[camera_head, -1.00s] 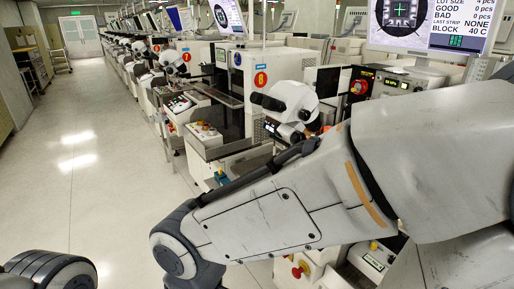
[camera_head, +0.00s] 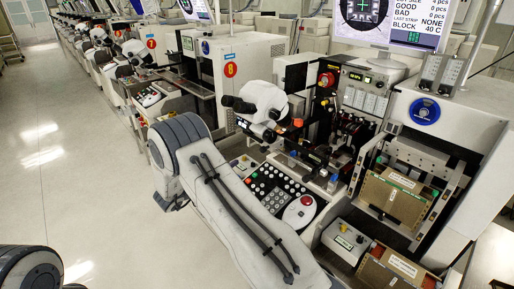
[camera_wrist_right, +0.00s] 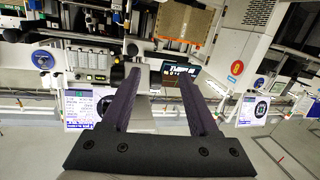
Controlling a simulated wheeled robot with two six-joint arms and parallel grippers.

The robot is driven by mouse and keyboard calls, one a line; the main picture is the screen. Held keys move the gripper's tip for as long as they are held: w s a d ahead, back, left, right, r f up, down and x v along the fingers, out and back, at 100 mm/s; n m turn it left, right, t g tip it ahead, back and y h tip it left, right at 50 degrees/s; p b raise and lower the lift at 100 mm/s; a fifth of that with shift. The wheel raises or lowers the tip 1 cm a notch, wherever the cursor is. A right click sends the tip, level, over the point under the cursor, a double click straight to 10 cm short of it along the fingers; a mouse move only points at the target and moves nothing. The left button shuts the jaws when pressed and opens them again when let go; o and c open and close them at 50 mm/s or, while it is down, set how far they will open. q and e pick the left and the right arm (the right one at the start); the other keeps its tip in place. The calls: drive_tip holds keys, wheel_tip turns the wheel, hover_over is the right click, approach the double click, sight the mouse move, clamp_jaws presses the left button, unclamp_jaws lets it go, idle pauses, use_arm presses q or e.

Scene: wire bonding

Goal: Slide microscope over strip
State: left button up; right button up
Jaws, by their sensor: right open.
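The microscope (camera_head: 262,105) is white with dark eyepieces pointing left. It stands on the front of the nearest bonding machine, left of the dark bonding head (camera_head: 345,140) in the head view. I cannot make out the strip. My right arm crosses the lower middle of the head view, below and left of the microscope; its fingers are not clearly seen there. In the right wrist view my right gripper (camera_wrist_right: 160,76) has its two dark fingers wide apart, with nothing clearly held between them. I cannot identify the microscope in that view. My left gripper is out of view.
A keypad panel (camera_head: 272,187) with a red button (camera_head: 306,201) lies beside my right arm. Brown magazines (camera_head: 392,198) stand at the right. A monitor (camera_head: 400,22) hangs above the machine. The floor aisle (camera_head: 75,150) at the left is clear.

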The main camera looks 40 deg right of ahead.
sight(261, 151)
drive_tip(key=d+g+p, duration=0.1)
drive_tip(key=d, duration=0.2)
drive_tip(key=s+d+m+g+h+p, duration=0.1)
drive_tip(key=d, duration=0.3)
drive_tip(key=s+d+p, duration=0.1)
drive_tip(key=d+p, duration=0.1)
drive_tip(key=d, duration=0.2)
drive_tip(key=shift+d+g+h, duration=0.2)
drive_tip(key=shift+g+h, duration=0.1)
drive_tip(key=shift+g, duration=0.1)
drive_tip(key=shift+w+d+f, duration=0.1)
drive_tip(key=shift+w+d, duration=0.05)
drive_tip(key=shift+d, duration=0.45)
clamp_jaws()
idle(0.3)
